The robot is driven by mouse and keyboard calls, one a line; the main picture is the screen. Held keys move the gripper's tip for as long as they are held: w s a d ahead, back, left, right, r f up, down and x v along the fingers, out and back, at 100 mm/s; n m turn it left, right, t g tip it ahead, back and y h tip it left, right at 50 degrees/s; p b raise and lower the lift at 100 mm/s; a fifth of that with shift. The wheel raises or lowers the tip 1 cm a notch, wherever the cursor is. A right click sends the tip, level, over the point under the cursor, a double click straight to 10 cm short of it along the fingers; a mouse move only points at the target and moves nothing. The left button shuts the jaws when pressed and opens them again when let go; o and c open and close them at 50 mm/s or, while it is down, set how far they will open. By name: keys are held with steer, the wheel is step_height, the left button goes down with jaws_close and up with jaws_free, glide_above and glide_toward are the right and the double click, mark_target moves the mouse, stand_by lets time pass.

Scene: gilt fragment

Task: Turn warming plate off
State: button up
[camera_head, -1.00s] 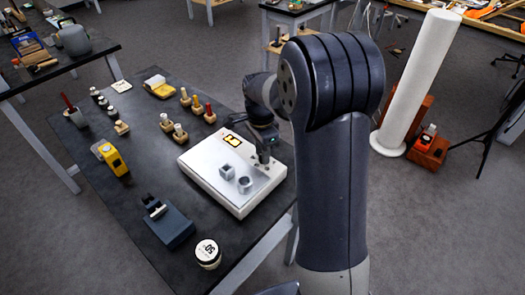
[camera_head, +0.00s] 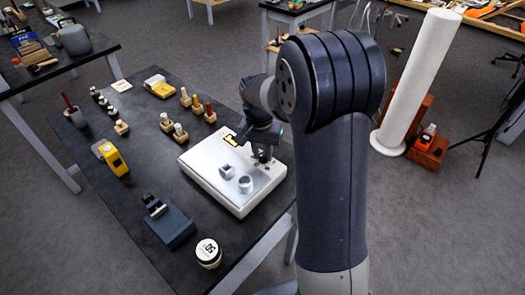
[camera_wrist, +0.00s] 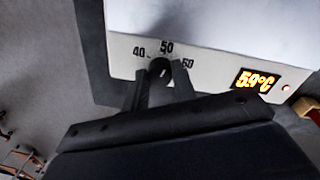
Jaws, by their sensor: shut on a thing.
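The warming plate (camera_head: 215,185) is a flat white box on the dark table. Two small metal pieces, a square one (camera_head: 226,171) and a round one (camera_head: 245,184), stand on it. In the wrist view its panel (camera_wrist: 210,70) carries the marks 40, 50 and 60 around a dark knob (camera_wrist: 159,67). A lit yellow display (camera_wrist: 255,81) seems to read 59 °C, and a small reddish light (camera_wrist: 287,88) sits beside it. My gripper (camera_wrist: 160,75) is shut on the knob, with a finger at each side. It also shows over the plate in the head view (camera_head: 262,156). The fingers partly hide the knob and its pointer.
Several small pieces in wooden blocks (camera_head: 196,104) stand behind the plate. A yellow device (camera_head: 112,158), a blue-grey device (camera_head: 170,222) and a white round jar (camera_head: 208,253) stand left and in front. Bare tabletop lies between them. A tall white cylinder (camera_head: 420,80) stands on the floor at right.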

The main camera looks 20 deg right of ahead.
steer(key=n, duration=0.3)
steer(key=shift+n, duration=0.4)
steer(key=n, duration=0.3)
steer(key=shift+s+n, duration=0.1)
steer(key=shift+n, duration=0.2)
steer(key=n, duration=0.3)
steer(key=shift+d+n+t, duration=0.1)
steer(key=shift+n+t, duration=0.2)
steer(key=shift+t, duration=0.1)
steer(key=n, duration=0.3)
steer(key=shift+n, duration=0.3)
steer(key=n, duration=0.3)
steer(key=shift+d+n, duration=0.1)
steer(key=shift+n, duration=0.2)
steer(key=n, duration=0.3)
steer(key=shift+n, duration=0.4)
steer(key=n, duration=0.6)
steer(key=shift+y, duration=0.4)
steer(key=shift+n, duration=0.4)
